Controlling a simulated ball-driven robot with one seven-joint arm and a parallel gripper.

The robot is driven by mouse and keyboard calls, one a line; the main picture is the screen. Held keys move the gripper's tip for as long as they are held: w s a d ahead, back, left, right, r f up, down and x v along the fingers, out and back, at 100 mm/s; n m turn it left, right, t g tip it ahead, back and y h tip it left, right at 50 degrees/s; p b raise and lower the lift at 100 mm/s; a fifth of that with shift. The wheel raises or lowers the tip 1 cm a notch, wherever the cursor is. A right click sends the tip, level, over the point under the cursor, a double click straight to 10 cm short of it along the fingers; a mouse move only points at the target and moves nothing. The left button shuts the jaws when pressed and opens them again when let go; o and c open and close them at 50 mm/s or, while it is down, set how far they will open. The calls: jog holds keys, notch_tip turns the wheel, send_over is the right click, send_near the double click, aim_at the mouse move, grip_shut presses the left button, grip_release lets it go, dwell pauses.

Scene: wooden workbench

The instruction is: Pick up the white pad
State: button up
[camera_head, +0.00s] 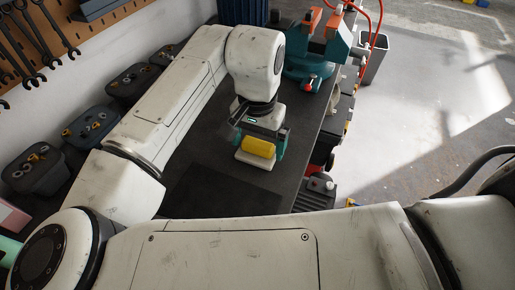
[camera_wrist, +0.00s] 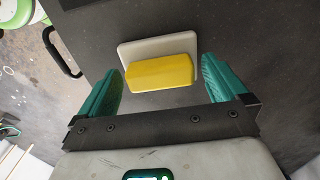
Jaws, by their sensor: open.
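The white pad (camera_wrist: 133,50) is a thin rounded plate near the dark worktop. A yellow block (camera_wrist: 160,73) lies over part of it in the wrist view and hides its middle. The pad's pale edge also shows below the block in the head view (camera_head: 256,162). My gripper (camera_wrist: 162,66) has two teal fingers spread wide, one on each side of the block and pad. It is open and holds nothing. In the head view my gripper (camera_head: 261,146) is above the bench near its right edge. I cannot tell whether the fingers touch the pad.
Dark bins (camera_head: 90,126) with small metal parts line the wall on the left. A teal and orange vise (camera_head: 312,55) stands at the far end. The bench (camera_head: 290,180) drops off on the right. A flat dark mat (camera_head: 222,192) lies nearer me.

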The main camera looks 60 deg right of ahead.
aim_at(258, 143)
jog(key=c, duration=1.1)
jog(key=shift+r, duration=0.55)
notch_tip(258, 143, up, 2)
jog(key=shift+s+r, duration=0.1)
jog(key=shift+r, duration=0.1)
jog(key=s+r, duration=0.9)
jog(key=s, duration=0.4)
jog(key=shift+s+d+r, duration=0.25)
jog(key=shift+s+d, duration=0.05)
jog(key=shift+s, duration=0.1)
